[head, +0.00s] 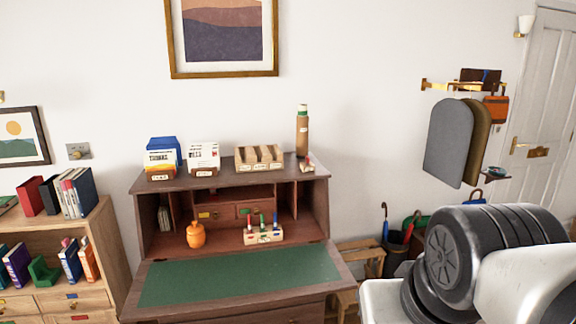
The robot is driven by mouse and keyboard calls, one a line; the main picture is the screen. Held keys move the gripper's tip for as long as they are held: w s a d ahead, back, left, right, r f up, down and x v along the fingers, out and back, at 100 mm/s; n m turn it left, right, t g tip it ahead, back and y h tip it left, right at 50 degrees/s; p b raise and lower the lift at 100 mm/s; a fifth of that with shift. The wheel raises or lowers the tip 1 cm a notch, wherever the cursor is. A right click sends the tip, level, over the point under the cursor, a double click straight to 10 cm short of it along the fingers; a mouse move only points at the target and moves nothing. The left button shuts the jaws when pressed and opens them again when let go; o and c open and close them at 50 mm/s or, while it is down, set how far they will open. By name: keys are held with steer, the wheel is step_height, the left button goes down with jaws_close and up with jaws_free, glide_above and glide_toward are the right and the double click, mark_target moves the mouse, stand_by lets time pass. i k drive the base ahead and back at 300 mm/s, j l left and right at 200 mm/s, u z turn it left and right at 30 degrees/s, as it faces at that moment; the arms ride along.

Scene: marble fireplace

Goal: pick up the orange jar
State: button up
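The orange jar (196,236) stands upright inside the open secretary desk (144,215), left of centre, behind the green writing surface (240,279). It is rounded, with a narrower top. Nothing covers it in the head view. A dark and white part of my own arm fills the lower right of the view. My gripper's fingers do not show.
A pen holder (264,236) with several pens stands right of the jar. Card boxes (204,158), a wooden sorter (259,158) and a brown bottle (302,135) stand on the desk top. A bookshelf (102,232) is at left. The green surface is clear.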

mark_target(197, 240)
steer(key=i+j+z, duration=0.1)
steer(key=j, duration=0.55)
steer(key=i+j+z, duration=0.1)
steer(key=i+j, duration=0.15)
steer(key=j, duration=0.4)
steer(key=i+j+z, duration=0.1)
steer(key=j, duration=0.55)
steer(key=i+j+z, duration=0.1)
steer(key=j, duration=0.6)
steer(key=i+j+z, duration=0.1)
steer(key=j, duration=0.6)
steer(key=i+j+z, duration=0.1)
steer(key=j, duration=0.6)
steer(key=i, duration=0.1)
